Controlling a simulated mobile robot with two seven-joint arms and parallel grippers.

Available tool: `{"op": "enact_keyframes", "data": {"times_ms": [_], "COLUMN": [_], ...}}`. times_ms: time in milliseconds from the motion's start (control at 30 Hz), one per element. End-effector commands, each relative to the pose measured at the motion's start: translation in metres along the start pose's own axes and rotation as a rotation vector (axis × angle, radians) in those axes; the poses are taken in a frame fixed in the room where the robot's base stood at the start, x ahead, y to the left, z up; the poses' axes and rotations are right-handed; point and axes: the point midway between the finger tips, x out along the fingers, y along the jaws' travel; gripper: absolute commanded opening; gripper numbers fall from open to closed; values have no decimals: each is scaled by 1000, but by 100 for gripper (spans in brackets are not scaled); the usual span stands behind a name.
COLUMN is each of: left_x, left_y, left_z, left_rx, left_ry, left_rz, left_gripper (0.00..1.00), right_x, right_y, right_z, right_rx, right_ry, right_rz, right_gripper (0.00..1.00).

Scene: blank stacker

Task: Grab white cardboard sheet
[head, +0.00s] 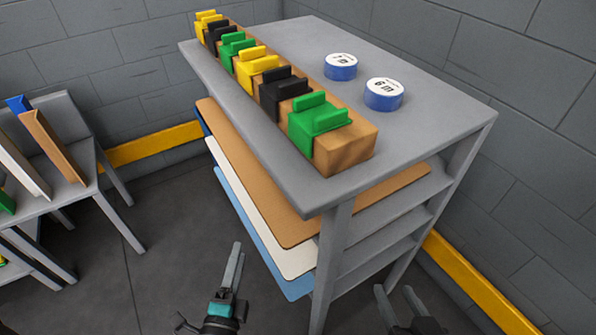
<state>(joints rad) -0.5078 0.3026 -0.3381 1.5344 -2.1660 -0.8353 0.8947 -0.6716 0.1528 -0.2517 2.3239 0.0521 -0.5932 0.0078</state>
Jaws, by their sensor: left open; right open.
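The white cardboard sheet (262,222) lies on a middle shelf of the grey rack, its edge sticking out on the left. A brown sheet (252,180) lies above it and covers most of it. A blue sheet (232,195) shows below it. My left gripper (210,285) is open and empty, below and left of the sheets' near corner, apart from them. My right gripper (398,303) is open at the bottom edge, right of the rack's front leg, partly cut off by the frame.
The grey rack (440,90) carries a wooden block with coloured clips (318,122) and two blue tape rolls (383,94). Its front leg (328,262) stands between my grippers. A smaller grey rack (70,193) with boards stands left. Floor between the racks is clear.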

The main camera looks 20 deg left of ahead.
Motion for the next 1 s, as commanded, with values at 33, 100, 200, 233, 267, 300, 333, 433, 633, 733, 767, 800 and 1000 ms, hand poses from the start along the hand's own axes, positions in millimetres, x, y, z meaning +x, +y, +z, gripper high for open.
{"op": "enact_keyframes", "data": {"times_ms": [33, 100, 200, 233, 267, 300, 333, 433, 633, 733, 767, 800, 1000], "left_x": [11, 25, 42, 46, 49, 53, 56, 61, 69, 78, 81, 84, 104], "left_y": [1, 2, 2, 2, 2, 2, 2, 2, 3, 5, 5, 6, 7], "left_z": [0, 0, 0, 0, 0, 0, 0, 0, -1, -2, -3, -4, -5], "left_rx": [-2, -1, -1, -1, 0, 0, 0, 1, 0, -1, 0, 0, 0], "left_ry": [-3, -2, -3, -2, -2, -2, -1, -1, -2, -3, -3, -2, -2], "left_rz": [-3, -2, 0, 1, 2, 2, 3, 3, 2, 3, 2, 2, 2], "left_gripper": [45, 45, 45, 45, 45, 45, 45, 45, 45, 45, 45, 45, 45], "right_x": [2, 3, 3, 3, 3, 3, 3, 2, 2, 0, 0, -1, -8], "right_y": [-3, -6, -11, -12, -13, -14, -15, -17, -20, -25, -26, -28, -34], "right_z": [1, -1, -4, -5, -6, -7, -8, -9, -10, -12, -13, -14, -18], "right_rx": [3, 8, 16, 18, 20, 23, 24, 27, 36, 47, 50, 55, 78], "right_ry": [24, 64, 115, 128, 141, 154, 163, 181, 221, 272, 289, 311, 410], "right_rz": [-8, -17, -30, -33, -36, -39, -41, -44, -55, -66, -69, -74, -92], "right_gripper": [50, 50, 50, 50, 50, 50, 50, 50, 50, 50, 50, 50, 50]}}
